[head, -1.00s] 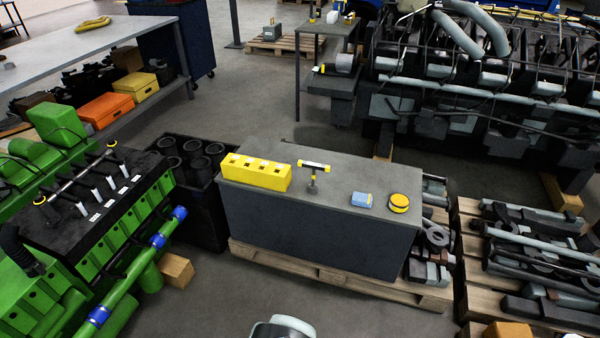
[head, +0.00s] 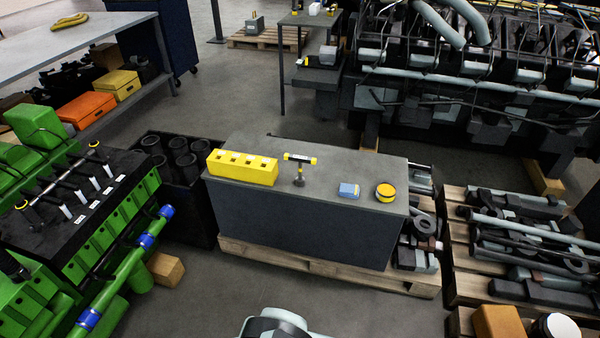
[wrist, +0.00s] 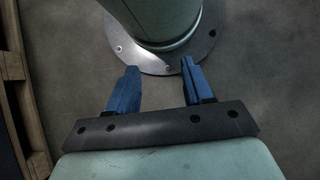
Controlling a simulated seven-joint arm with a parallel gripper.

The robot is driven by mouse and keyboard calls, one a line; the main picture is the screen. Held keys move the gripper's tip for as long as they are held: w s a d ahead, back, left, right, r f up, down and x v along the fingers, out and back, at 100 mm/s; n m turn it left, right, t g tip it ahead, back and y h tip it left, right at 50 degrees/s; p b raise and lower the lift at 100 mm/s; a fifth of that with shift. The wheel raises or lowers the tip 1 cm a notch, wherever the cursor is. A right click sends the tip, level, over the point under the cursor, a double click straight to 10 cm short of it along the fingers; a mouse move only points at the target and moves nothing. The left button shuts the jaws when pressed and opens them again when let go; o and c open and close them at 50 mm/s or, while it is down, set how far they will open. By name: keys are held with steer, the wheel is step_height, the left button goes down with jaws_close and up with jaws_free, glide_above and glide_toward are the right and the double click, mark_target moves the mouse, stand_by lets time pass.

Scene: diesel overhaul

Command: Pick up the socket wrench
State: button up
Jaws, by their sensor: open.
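The fingers are not visible in the head view.
A blue-and-white pack (head: 348,190) and a yellow round tin (head: 385,192) lie on the bench's right side. A black crate of cylinders (head: 180,165) stands left of the bench. Pallets of parts (head: 470,290) are at the right. Open floor lies before the bench.

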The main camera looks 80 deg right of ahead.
steer(key=w+d+r+m+t+y, duration=0.1)
steer(key=w+d+r+m, duration=0.15)
steer(key=d, duration=0.45)
steer(key=w+d+r+m+t, duration=0.1)
steer(key=w+d+m+t, duration=0.1)
steer(key=w+d, duration=0.35)
steer(key=w+d+r+m+t+y, duration=0.1)
steer(key=w+d+r+m, duration=0.15)
steer(key=d, duration=0.65)
steer(key=n+t+h, duration=0.2)
steer(key=n+t, duration=0.1)
steer(key=n, duration=0.4)
glide_toward(300, 160)
steer(key=f, duration=0.8)
steer(key=d+f, duration=0.1)
steer(key=f, duration=0.3)
steer(key=shift+w+f, duration=0.1)
steer(key=shift+w, duration=0.15)
jaws_close()
